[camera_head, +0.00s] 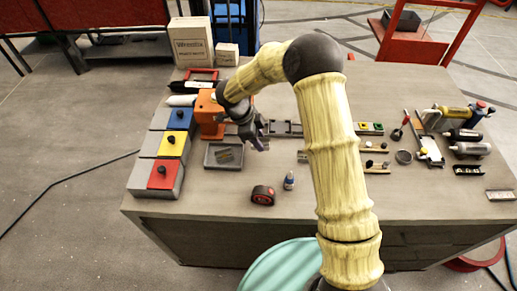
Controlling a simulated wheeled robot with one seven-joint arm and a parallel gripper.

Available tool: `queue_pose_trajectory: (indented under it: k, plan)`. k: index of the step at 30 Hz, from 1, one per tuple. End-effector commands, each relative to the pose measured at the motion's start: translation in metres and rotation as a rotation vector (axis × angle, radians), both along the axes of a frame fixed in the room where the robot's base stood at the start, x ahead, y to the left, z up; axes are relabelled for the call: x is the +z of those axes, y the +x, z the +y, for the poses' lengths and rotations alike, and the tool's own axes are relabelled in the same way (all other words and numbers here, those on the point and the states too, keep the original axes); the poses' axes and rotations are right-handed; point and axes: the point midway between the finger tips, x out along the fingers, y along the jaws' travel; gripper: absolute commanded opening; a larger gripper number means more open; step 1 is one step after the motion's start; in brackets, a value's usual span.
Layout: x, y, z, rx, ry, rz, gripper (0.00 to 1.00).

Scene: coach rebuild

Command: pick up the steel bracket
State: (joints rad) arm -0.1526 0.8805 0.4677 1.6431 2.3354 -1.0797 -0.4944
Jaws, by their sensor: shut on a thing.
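My gripper (258,143) is over the left-middle part of the workbench, just right of a grey tray (209,160). It is shut on a small grey metallic piece that looks like the steel bracket. The piece is very small in the picture and mostly hidden by the fingers, so its outline and tilt are unclear. I cannot tell whether it still touches the bench top.
Blue, yellow and red-topped boxes (163,174) line the bench's left edge, beside an orange block (207,128). A tape measure (263,195) and small bottle (289,181) stand in front.

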Motion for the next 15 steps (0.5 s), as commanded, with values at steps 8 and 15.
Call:
queue_pose_trajectory:
  k: [8,15]
  plan:
    - [0.037,0.0,0.0,-0.001,0.0,0.0,0.12]
    - [0.04,0.0,0.0,0.001,0.0,0.001,0.12]
